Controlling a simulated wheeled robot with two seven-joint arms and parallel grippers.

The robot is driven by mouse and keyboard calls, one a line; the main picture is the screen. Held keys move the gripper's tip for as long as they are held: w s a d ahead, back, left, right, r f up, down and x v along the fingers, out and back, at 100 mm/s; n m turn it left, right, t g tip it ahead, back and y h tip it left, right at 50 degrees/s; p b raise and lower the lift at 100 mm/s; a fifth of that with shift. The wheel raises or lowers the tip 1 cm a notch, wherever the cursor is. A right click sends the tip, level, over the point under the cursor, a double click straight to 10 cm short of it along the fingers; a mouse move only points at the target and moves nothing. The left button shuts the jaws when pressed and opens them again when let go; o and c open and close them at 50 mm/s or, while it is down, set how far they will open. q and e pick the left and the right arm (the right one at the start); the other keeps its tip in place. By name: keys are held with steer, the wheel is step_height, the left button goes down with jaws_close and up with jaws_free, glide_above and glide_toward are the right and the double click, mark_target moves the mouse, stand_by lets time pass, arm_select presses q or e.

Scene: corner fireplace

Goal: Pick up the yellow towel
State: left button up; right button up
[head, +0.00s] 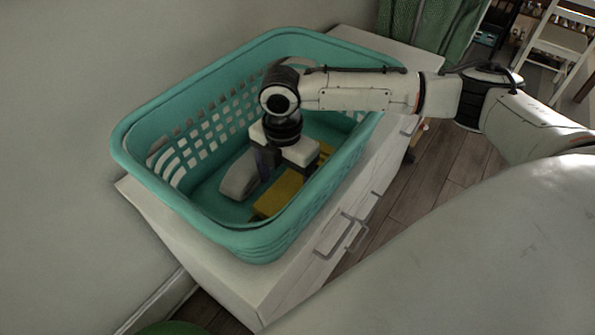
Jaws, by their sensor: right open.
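The yellow towel (278,196) lies folded on the floor of a teal laundry basket (280,248). Part of it is hidden under my right gripper. My right gripper (275,172) reaches down into the basket from the right, with its fingers just above or at the towel. It is open. I cannot tell whether the fingers touch the towel. My left gripper does not show.
A grey-white folded item (240,176) lies in the basket left of the towel. The basket stands on a white cabinet (262,300) with drawer handles, against a pale wall. A green curtain (428,22) hangs at the top right. Wooden floor (440,165) is open right of the cabinet.

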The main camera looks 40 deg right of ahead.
step_height(320, 180, down, 2)
steer(key=shift+f, duration=0.15)
steer(key=c, duration=1.3)
